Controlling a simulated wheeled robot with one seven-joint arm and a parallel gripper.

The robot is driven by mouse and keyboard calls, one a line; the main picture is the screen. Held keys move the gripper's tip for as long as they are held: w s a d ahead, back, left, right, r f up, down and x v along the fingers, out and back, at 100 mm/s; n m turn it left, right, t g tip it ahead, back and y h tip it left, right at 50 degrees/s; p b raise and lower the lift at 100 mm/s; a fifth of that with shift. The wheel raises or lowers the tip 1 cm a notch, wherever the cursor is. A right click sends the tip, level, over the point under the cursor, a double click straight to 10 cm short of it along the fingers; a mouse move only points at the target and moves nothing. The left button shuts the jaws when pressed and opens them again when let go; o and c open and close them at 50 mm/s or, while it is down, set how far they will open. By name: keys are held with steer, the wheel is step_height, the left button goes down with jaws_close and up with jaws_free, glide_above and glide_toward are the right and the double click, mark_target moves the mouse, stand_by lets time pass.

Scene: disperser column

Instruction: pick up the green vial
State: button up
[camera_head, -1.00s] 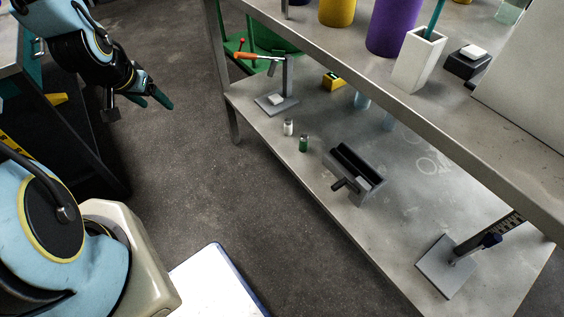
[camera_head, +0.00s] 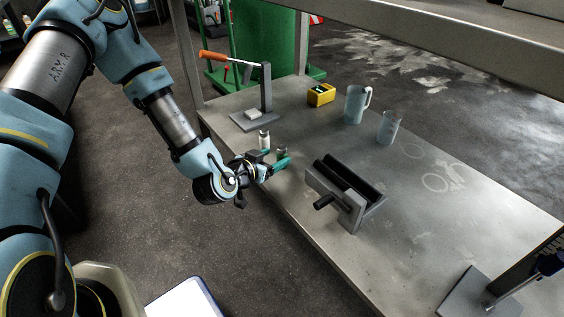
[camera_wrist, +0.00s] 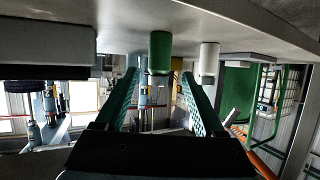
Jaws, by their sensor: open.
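The green vial (camera_wrist: 160,52) stands on the lower shelf (camera_head: 420,200), near its front edge. In the wrist view, which looks upside down, it hangs from the shelf surface at the top, centred ahead of my two teal fingers. In the head view only the grey top of the vial (camera_head: 282,150) shows; my gripper hides most of the rest. My gripper (camera_head: 276,158) is open at the shelf's front edge, its fingers pointing at the vial. The fingers (camera_wrist: 160,78) are apart with nothing clamped; whether they reach around the vial is hard to tell.
A white vial (camera_head: 264,139) stands close beside the green one, also in the wrist view (camera_wrist: 208,60). A grey vice-like block (camera_head: 348,192) lies right of my gripper. A lever stand (camera_head: 266,95), yellow box (camera_head: 321,95), jug (camera_head: 355,106) and beaker (camera_head: 389,127) stand farther back.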

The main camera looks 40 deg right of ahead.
steer(key=b+x, duration=0.2)
steer(key=x, duration=0.5)
steer(key=shift+d, duration=0.35)
jaws_close()
stand_by(0.3)
